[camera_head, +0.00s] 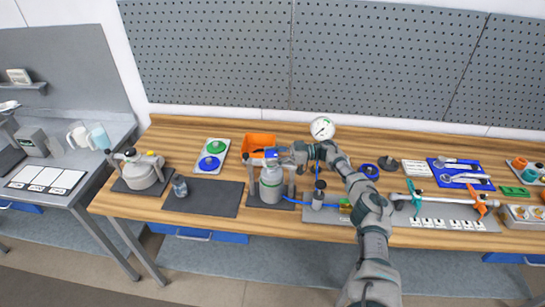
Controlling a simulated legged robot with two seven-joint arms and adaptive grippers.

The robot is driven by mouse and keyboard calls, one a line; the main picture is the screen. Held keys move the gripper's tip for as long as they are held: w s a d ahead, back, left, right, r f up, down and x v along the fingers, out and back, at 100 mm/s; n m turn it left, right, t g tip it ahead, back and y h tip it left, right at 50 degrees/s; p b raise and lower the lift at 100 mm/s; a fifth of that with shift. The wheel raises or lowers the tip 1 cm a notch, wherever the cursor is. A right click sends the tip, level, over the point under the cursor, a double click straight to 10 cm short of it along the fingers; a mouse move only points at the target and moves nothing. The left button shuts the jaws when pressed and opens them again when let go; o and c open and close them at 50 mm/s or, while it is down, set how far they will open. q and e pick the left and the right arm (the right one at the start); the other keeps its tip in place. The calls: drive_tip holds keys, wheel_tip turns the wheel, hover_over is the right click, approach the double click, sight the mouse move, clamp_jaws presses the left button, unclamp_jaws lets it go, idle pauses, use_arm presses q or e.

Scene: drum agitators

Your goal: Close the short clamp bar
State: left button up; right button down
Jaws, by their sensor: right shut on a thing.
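A small blue part (271,153), which looks like the end of a clamp bar, shows at the top of this frame. My right gripper (289,158) reaches in from the right at the drum's top and is shut on this clamp part. The fingers are small here, and the exact grip and the bar's angle cannot be made out. My left gripper is out of view.
An orange bin (257,143) stands close behind the drum. A second grey vessel (140,172) stands at left. A dark mat (215,197) lies between them. A round white gauge (322,128) stands behind my right wrist. A rod with teal and orange clamps (446,200) lies at right.

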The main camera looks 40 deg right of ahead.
idle(0.5)
drive_tip(key=shift+c, duration=2.3)
unclamp_jaws()
drive_tip(key=shift+a, duration=0.1)
drive_tip(key=shift+s+d, duration=0.2)
drive_tip(key=shift+d, duration=0.15)
drive_tip(key=v, duration=0.7)
drive_tip(key=shift+w+f, duration=0.1)
